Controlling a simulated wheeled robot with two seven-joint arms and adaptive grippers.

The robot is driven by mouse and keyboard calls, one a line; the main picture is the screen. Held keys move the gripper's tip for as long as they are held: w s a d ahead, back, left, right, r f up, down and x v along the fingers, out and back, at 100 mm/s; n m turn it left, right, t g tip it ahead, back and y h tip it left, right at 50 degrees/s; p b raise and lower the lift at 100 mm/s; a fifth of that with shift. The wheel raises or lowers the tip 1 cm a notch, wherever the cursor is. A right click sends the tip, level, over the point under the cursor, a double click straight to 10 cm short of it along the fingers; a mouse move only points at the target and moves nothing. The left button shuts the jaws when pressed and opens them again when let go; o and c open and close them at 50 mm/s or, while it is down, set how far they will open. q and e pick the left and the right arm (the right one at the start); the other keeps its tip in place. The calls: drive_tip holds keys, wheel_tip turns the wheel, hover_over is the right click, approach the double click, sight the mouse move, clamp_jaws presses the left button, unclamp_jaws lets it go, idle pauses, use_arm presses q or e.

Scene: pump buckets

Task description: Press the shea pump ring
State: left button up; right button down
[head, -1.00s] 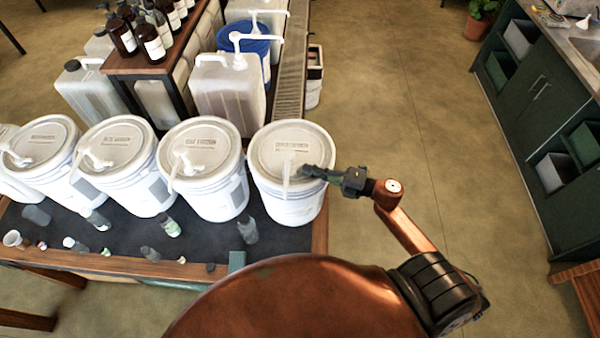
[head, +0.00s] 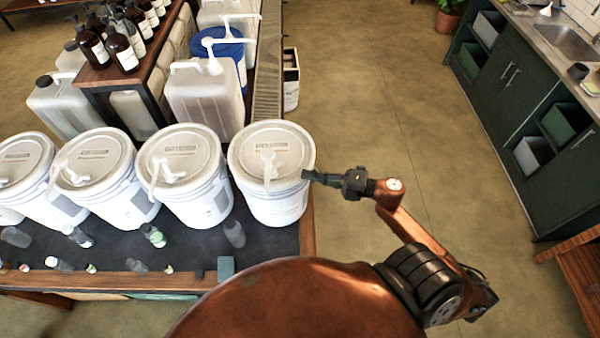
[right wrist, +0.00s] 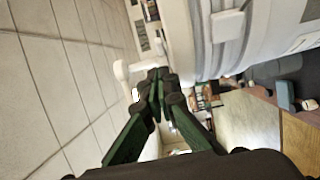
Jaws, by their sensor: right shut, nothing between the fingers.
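Several white buckets with lids and white pumps stand in a row on the dark table. The lid labels are too small to read surely, so I cannot tell which one is shea. My right gripper (head: 307,175) is shut and empty at the right edge of the rightmost bucket (head: 275,207), apart from its white pump (head: 268,163). In the right wrist view, the shut fingers (right wrist: 155,85) point toward a white knob-like part (right wrist: 122,70), with the bucket side (right wrist: 210,35) close to the right. Whether the fingertips touch anything is unclear. My left gripper is out of view.
Small bottles, such as a grey one (head: 234,233), lie in front of the buckets on the table (head: 262,243). A large jug (head: 205,97) and a blue bucket (head: 226,47) stand behind. The floor (head: 370,110) to the right is clear up to green cabinets (head: 510,85).

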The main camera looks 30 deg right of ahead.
use_arm(q)
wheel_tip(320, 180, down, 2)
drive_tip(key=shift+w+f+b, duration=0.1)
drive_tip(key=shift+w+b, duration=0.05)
drive_tip(key=shift+b, duration=0.65)
use_arm(e)
drive_tip(key=s+d, duration=0.4)
drive_tip(key=d, duration=0.2)
drive_tip(key=shift+f, duration=0.2)
